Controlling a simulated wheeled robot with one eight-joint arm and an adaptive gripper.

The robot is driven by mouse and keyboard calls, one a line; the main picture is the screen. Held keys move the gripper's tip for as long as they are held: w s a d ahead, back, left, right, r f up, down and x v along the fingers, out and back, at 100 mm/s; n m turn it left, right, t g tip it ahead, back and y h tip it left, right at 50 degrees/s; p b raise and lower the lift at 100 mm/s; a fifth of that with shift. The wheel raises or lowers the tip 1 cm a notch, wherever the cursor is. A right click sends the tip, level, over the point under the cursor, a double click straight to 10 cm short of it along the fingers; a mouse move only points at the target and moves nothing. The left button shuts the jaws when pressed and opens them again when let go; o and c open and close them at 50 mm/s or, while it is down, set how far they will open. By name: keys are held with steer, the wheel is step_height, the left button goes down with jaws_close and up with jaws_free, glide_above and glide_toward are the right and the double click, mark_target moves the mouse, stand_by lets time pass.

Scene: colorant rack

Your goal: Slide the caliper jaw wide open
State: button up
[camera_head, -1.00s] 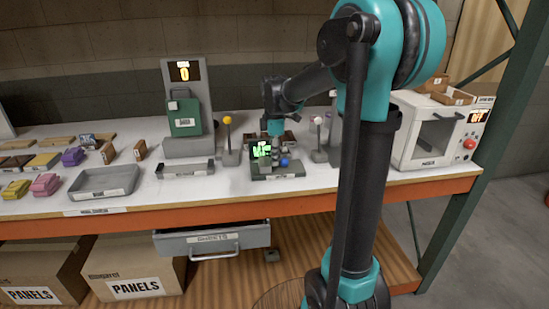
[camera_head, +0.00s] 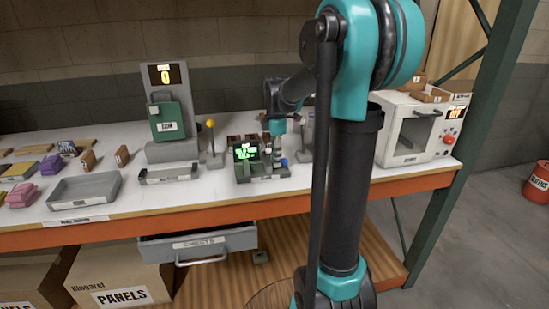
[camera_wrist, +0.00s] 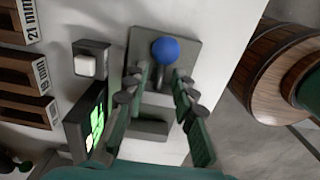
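The caliper gauge is a dark grey device on the bench, with a lit green display (camera_head: 246,152) on its left side. A blue ball knob (camera_head: 284,162) stands at its right; it also shows in the wrist view (camera_wrist: 165,50) on a short stem above a grey plate (camera_wrist: 190,58). My gripper (camera_wrist: 162,76) is open, its two fingers apart on either side of the knob's stem, with the ball just beyond the tips. I cannot tell whether either finger touches the stem. How far the jaw stands open is not clear. In the head view my gripper's fingers are small and unclear.
Brown blocks with mm labels (camera_wrist: 22,72) and a small white button (camera_wrist: 86,65) lie left of the gauge in the wrist view. A yellow-knobbed post (camera_head: 211,124) stands left of it, a white oven (camera_head: 418,130) right. An open drawer (camera_head: 200,243) hangs below the bench edge.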

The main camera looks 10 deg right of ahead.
step_height(320, 180, up, 12)
stand_by(0.8)
steer(key=shift+s, duration=0.1)
